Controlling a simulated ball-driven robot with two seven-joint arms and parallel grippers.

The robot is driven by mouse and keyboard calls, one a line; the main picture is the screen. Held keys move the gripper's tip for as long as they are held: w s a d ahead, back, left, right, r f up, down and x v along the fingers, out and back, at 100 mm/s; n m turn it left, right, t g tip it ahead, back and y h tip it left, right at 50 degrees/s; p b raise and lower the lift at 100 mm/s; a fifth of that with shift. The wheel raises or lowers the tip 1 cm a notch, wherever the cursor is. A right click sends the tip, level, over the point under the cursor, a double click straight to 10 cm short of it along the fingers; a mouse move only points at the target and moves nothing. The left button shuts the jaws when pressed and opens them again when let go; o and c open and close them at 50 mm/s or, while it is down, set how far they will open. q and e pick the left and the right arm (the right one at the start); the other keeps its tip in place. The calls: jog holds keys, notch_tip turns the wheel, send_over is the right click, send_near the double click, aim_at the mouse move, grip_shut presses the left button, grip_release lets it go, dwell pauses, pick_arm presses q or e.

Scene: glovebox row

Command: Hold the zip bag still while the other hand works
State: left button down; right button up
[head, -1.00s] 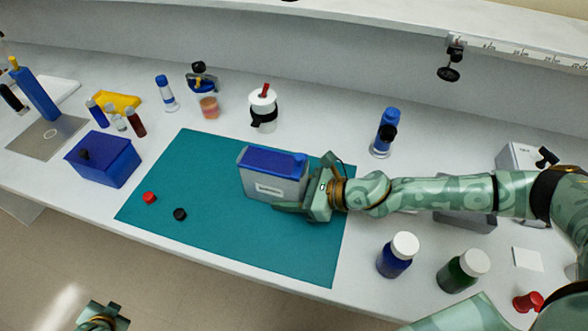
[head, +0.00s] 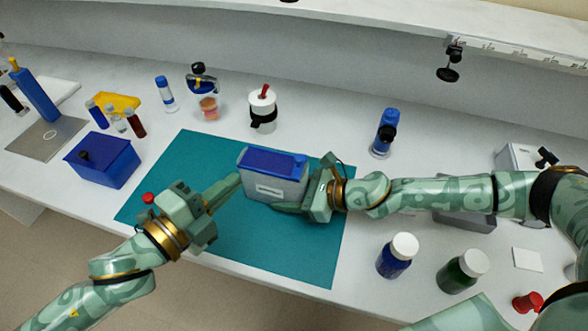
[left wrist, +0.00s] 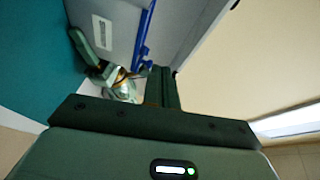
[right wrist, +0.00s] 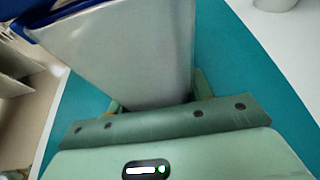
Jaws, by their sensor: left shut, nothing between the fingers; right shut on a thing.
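The zip bag (head: 272,184) stands upright on the teal mat (head: 282,252), grey with a blue top strip and a pale label. My right gripper (head: 308,193) is shut on the bag's right side. The right wrist view shows the bag's grey wall (right wrist: 135,55) between its fingers. My left gripper (head: 236,182) is shut and empty, its fingertips by the bag's left edge. In the left wrist view the closed fingers (left wrist: 162,82) point towards the bag (left wrist: 112,28) and its blue strip; I cannot tell whether they touch it.
A red cap (head: 148,198) lies on the mat beside my left gripper. A blue box (head: 103,160) stands left of the mat. A white jar (head: 263,110) and a blue-topped bottle (head: 384,133) stand behind. Two white-capped bottles (head: 397,256) (head: 462,272) stand front right.

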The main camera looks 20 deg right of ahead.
aim_at(299, 162)
pick_arm(q)
jog(key=s+d+m+g+h, duration=0.1)
jog(key=s+d+g+h, duration=0.2)
jog(key=s, duration=0.4)
pick_arm(e)
jog(key=shift+s, duration=0.1)
pick_arm(q)
jog(key=w+d+y, duration=0.1)
jog(key=w+d, duration=0.6)
jog(key=d, duration=0.1)
jog(key=shift+w+d+f, duration=0.2)
jog(key=shift+d+f, duration=0.2)
